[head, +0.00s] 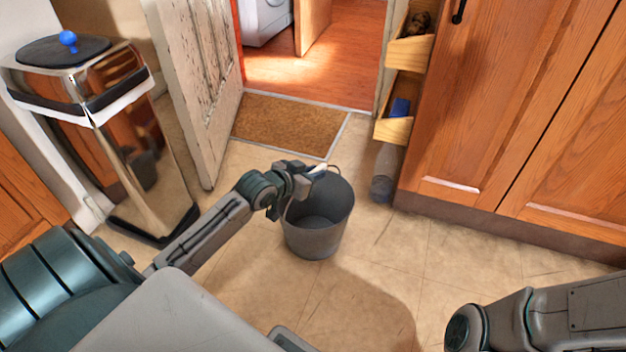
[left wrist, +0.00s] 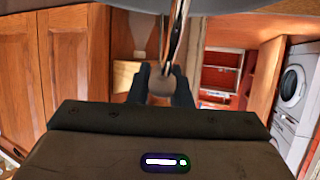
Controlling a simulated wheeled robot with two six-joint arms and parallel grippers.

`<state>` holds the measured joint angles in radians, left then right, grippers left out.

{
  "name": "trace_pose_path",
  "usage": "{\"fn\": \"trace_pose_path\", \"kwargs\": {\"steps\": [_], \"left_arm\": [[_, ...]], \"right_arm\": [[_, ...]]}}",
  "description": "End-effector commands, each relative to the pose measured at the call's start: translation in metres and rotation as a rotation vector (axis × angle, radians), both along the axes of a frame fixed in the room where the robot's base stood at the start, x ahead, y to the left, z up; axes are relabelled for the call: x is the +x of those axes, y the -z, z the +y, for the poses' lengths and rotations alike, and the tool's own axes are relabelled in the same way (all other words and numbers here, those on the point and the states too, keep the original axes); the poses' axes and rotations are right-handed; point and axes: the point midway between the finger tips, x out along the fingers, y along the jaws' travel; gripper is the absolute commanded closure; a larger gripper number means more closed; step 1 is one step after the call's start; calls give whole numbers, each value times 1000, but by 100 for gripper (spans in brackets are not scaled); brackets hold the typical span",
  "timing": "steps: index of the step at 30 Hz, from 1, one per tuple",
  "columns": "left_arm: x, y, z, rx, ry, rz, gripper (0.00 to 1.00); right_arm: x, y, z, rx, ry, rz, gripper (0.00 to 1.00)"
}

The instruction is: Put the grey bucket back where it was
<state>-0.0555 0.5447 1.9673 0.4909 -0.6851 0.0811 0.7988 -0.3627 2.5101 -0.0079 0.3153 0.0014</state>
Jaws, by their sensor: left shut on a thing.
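The grey bucket (head: 318,238) is upright and looks empty in the middle of the head view, over the tiled floor in front of the doormat. I cannot tell for sure whether its base touches the floor. My left gripper (head: 316,171) is at the bucket's top and shut on its handle. In the left wrist view the thin metal handle (left wrist: 178,40) runs down between the dark fingers of my left gripper (left wrist: 163,88). Part of the bucket's far rim is hidden by the gripper. My right gripper is out of view; only part of my right arm shows at lower right.
A brown doormat (head: 285,124) lies at the open doorway, beside a worn white door (head: 200,85). A shiny bin (head: 140,170) stands at left. Wooden cupboards (head: 500,110) and open drawers (head: 395,128) are at right, with a grey bottle-like thing (head: 386,172) below. Floor tiles are clear front right.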

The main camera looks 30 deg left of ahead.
Motion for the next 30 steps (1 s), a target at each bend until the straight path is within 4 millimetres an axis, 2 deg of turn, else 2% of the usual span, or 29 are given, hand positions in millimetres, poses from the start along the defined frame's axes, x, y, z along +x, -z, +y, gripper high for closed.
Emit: {"fn": "trace_pose_path", "kwargs": {"steps": [1, 11, 12, 14, 15, 24, 30], "left_arm": [[0, 5, 0, 1, 0, -2, 100], [0, 5, 0, 0, 0, -1, 100], [0, 5, 0, 0, 0, 0, 74], [0, 5, 0, 0, 0, 0, 62], [0, 5, 0, 0, 0, 0, 60], [0, 3, 0, 2, 1, -1, 60], [-20, -9, 4, 7, 1, 4, 60]], "right_arm": [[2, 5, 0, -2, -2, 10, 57], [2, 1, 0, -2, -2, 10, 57], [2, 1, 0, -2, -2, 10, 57], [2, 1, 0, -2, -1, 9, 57], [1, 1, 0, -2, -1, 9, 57], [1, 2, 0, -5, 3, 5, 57], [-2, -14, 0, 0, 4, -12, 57]]}}
